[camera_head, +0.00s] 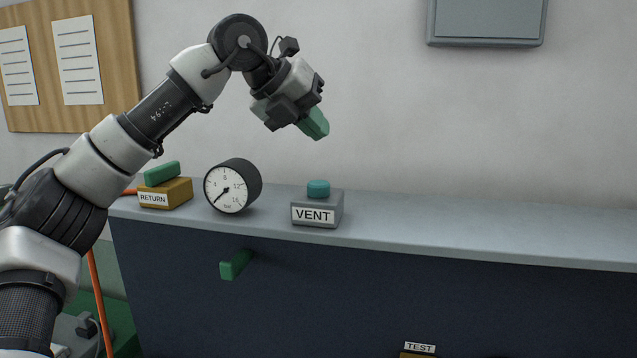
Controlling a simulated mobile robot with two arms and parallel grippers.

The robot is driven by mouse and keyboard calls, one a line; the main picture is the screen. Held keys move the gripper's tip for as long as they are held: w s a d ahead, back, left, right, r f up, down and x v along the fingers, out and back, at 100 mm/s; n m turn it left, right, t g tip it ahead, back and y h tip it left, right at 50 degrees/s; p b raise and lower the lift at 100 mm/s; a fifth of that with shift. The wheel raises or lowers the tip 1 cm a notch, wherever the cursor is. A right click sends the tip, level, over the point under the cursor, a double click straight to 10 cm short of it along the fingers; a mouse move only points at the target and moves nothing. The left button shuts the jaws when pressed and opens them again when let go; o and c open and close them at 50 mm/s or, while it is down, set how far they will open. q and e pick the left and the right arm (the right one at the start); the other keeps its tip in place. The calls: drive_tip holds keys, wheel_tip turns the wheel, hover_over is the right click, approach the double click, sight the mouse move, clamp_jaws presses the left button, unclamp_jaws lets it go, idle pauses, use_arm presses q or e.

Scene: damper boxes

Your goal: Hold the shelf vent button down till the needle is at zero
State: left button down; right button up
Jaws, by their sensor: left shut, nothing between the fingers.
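The grey VENT box (317,214) stands on the shelf (480,229) with a teal button (318,188) on top. The button stands up proud of the box and nothing touches it. The round gauge (228,188) stands to its left, with a white dial. Its dark needle points to the lower left, at the low end of the scale; the exact reading is too small to tell. My left gripper (314,123) is shut and empty, its green fingertips in the air above the button, clear of it. My right gripper is not in view.
A yellow RETURN box (166,194) with a green top piece (162,173) stands left of the gauge. A green handle (236,265) sticks out of the dark front. A TEST label (420,347) shows at the bottom edge. The shelf right of VENT is clear.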

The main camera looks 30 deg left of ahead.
sight(318, 182)
use_arm(q)
drive_tip(key=r+p, duration=0.1)
drive_tip(key=r+g+p, duration=0.1)
drive_tip(key=p, duration=0.1)
drive_tip(key=r+y+p, duration=0.1)
drive_tip(key=r, duration=0.1)
drive_tip(key=shift+w+d+g+p, duration=0.15)
drive_tip(key=shift+d+g+p, duration=0.1)
drive_tip(key=shift+g+p, duration=0.05)
drive_tip(key=shift+a+f, duration=0.15)
drive_tip(key=shift+f, duration=0.05)
wheel_tip(318, 182, down, 9)
drive_tip(key=b, duration=0.6)
drive_tip(key=shift+r, duration=0.2)
idle(1.5)
drive_tip(key=shift+f+b, duration=0.3)
drive_tip(key=shift+f, duration=0.1)
